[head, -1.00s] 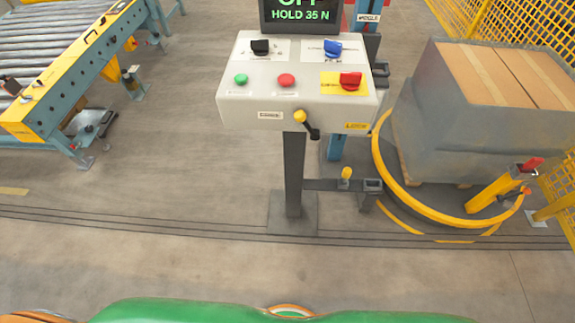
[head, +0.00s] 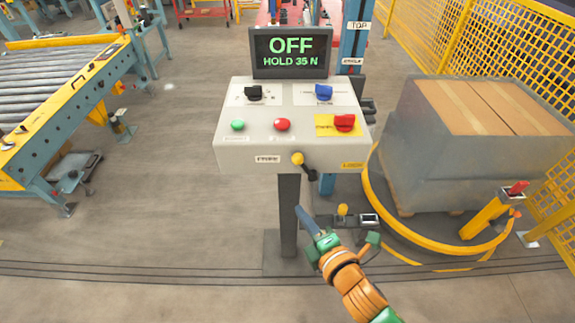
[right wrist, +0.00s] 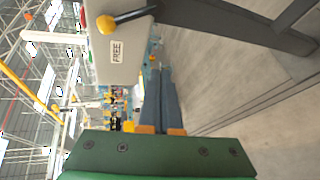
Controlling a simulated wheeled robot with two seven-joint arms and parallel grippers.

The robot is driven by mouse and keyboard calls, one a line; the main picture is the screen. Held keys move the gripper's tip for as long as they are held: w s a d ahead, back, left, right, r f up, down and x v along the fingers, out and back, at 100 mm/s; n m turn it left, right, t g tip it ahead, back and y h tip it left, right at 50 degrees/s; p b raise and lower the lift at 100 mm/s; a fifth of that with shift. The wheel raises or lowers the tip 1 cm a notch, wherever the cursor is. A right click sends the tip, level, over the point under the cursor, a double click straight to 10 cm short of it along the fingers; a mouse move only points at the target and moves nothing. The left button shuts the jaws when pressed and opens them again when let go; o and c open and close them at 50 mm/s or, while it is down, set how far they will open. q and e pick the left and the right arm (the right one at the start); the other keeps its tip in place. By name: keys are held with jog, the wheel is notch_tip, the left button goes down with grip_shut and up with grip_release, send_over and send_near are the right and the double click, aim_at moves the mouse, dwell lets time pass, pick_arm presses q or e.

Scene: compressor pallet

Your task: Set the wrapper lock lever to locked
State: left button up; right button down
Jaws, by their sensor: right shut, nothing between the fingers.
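The lock lever (head: 307,167) is on the front face of the light grey control box. Its yellow knob (head: 297,158) sits just right of the FREE label (head: 268,159), and its dark arm slopes down and right from there. A yellow label (head: 353,165) is farther right. The right wrist view shows the knob (right wrist: 105,25) beside the FREE label (right wrist: 118,52). My right gripper (head: 299,208) is shut and empty, below the box and lever, near the dark post, apart from the lever. My left gripper is not in view.
The box top has black, blue and red rotary knobs and green and red buttons. The display (head: 291,52) behind reads OFF, HOLD 35 N. A wrapped pallet load (head: 480,155) stands right inside a yellow ring (head: 405,232). A roller conveyor (head: 60,100) is left. Floor between is clear.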

aim_at(282, 157)
notch_tip(282, 157, up, 6)
jog(key=a+n+t+y, duration=0.1)
jog(key=a+n, duration=0.1)
jog(key=shift+s+r+n, duration=0.15)
jog(key=shift+s+n, duration=0.15)
jog(key=shift+s, duration=0.05)
jog(key=x, duration=1)
jog(key=shift+w+a, duration=0.15)
jog(key=d+p, duration=0.1)
jog(key=d+r+p, duration=0.1)
jog(key=d, duration=0.1)
jog(key=shift+w+d+r, duration=0.1)
jog(key=shift+d+r, duration=0.05)
jog(key=shift+d, duration=0.45)
jog(key=shift+a, duration=0.1)
jog(key=shift+y, duration=0.3)
